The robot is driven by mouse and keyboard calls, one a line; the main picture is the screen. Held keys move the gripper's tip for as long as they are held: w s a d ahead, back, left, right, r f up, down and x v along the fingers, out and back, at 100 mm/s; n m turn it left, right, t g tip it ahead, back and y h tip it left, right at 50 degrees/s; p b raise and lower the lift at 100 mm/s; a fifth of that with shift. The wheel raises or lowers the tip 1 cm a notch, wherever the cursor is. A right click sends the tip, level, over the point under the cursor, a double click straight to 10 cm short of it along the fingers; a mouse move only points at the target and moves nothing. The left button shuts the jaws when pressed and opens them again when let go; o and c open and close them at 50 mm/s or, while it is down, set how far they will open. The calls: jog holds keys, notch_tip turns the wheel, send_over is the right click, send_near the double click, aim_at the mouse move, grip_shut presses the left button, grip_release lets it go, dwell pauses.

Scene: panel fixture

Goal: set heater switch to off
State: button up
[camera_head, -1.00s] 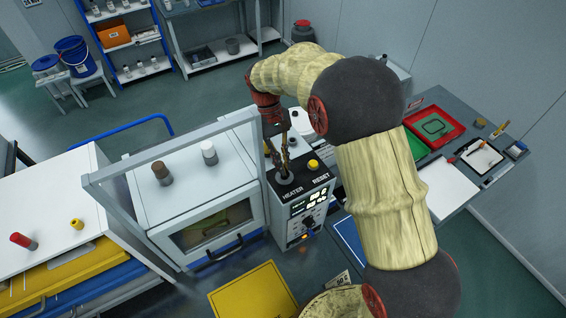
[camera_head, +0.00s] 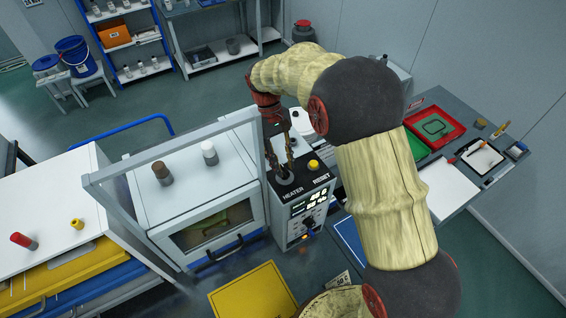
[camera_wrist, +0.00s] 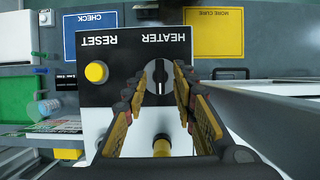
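In the head view the knob (camera_head: 286,178) is just below my fingertips. My gripper (camera_wrist: 160,84) is open, its fingertips on either side of the knob with visible gaps. It also shows from above in the head view (camera_head: 281,166). I cannot tell the fingertips' exact height over the knob. No setting marks are readable.
A yellow RESET button (camera_wrist: 96,72) sits beside the knob. The unit's front has a lit display (camera_head: 309,201) and small knobs. A white oven-like box (camera_head: 200,205) with a grey frame stands close on the left. A bench (camera_head: 440,175) with trays lies right.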

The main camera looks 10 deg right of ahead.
jog(key=v, duration=1.2)
jog(key=shift+f, duration=0.1)
